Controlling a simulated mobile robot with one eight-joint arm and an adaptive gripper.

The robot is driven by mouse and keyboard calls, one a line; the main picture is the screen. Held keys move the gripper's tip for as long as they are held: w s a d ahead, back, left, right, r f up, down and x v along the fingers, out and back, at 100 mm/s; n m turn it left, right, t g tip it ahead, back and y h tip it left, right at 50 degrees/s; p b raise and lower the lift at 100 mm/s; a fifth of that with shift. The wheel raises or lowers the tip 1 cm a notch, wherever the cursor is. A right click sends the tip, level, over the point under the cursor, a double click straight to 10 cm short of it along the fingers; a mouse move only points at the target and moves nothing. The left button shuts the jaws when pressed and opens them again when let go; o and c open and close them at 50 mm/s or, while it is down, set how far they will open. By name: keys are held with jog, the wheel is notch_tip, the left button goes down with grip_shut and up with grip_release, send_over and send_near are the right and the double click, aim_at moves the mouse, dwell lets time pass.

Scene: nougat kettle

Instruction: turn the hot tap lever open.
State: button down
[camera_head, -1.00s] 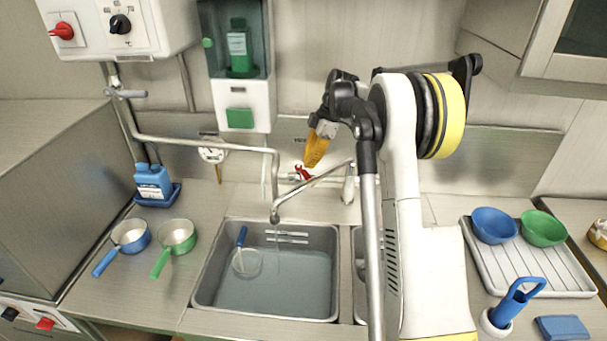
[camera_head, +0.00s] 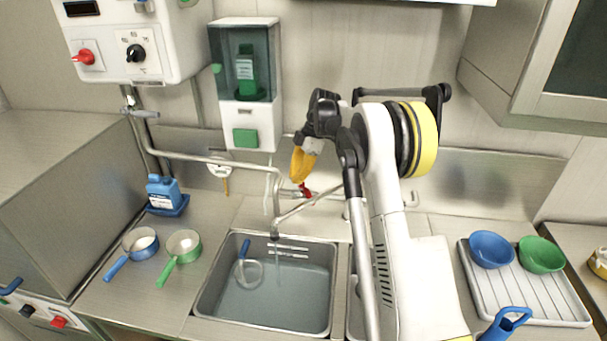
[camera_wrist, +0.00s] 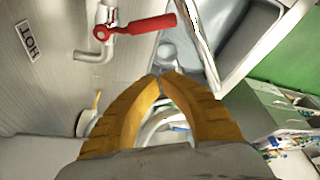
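The red hot tap lever (camera_wrist: 145,25) sits on a metal valve in the wrist view, its free end pointing right. A HOT label (camera_wrist: 27,38) is on the wall beside it. In the head view the lever (camera_head: 304,191) is small and partly hidden, on the wall behind the sink. My gripper (camera_head: 299,178) is just above and slightly left of it there, apparently touching nothing. In the wrist view my gripper's (camera_wrist: 163,75) orange fingertips are together with nothing between them, below the lever in the picture. The metal spout (camera_head: 275,230) hangs over the sink, with a thin pale streak below it.
The sink (camera_head: 265,320) holds water and a blue-handled strainer (camera_head: 247,268). A soap dispenser (camera_head: 245,120) hangs on the wall to the upper left. A drying tray (camera_head: 535,300) is right.

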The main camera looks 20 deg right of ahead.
aim_at(306, 192)
notch_tip(306, 192, down, 7)
jog(key=d, duration=0.1)
jog(key=shift+d+b, duration=0.3)
jog(key=shift+b, duration=0.05)
jog(key=shift+s+d, duration=0.1)
jog(key=shift+s, duration=0.05)
